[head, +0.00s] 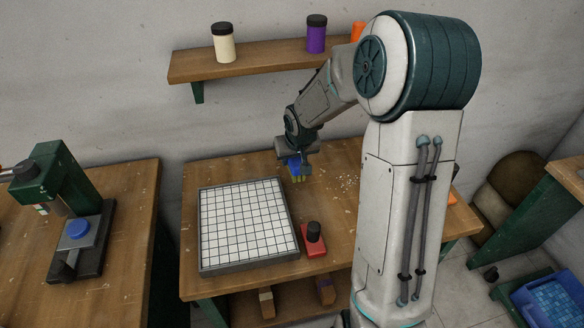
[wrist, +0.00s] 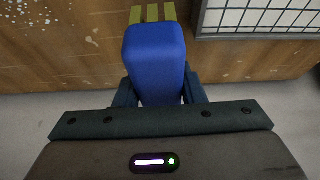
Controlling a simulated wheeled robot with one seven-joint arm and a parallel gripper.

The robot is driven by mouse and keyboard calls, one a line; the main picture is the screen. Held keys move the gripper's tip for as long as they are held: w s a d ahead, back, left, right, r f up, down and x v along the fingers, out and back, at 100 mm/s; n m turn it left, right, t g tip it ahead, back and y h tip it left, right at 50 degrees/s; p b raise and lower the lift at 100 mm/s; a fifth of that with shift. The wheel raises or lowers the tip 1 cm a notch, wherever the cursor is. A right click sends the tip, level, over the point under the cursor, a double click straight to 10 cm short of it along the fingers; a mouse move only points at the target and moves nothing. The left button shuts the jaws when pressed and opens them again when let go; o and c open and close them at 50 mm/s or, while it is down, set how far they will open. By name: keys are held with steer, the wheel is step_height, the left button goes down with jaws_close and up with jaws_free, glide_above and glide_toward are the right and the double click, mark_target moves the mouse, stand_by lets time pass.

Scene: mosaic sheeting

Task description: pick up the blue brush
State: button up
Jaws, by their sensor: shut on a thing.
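The blue brush (head: 295,165) is in my gripper (head: 300,163) at the back of the wooden table, just right of the white tile sheet's far corner. In the wrist view the brush shows a rounded blue body (wrist: 156,55) with yellow bristle tufts at its far end. My gripper (wrist: 158,92) is shut on it, with a dark finger on each side. The brush looks to be held above the table, but the exact gap is hard to tell. My arm hides part of the table to the right.
A tray of white tiles (head: 203,266) lies on the wooden table (head: 345,160). A red block with a black knob (head: 314,240) stands right of it. A shelf (head: 260,63) with jars hangs behind. A green press (head: 50,180) stands on the left table.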

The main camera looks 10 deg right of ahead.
steer(key=s+d+r+p, duration=0.1)
steer(key=s+d+r, duration=0.4)
steer(key=d, duration=0.4)
steer(key=shift+s+d+r, duration=0.3)
steer(key=shift+s+r, duration=0.05)
steer(key=shift+r, duration=0.2)
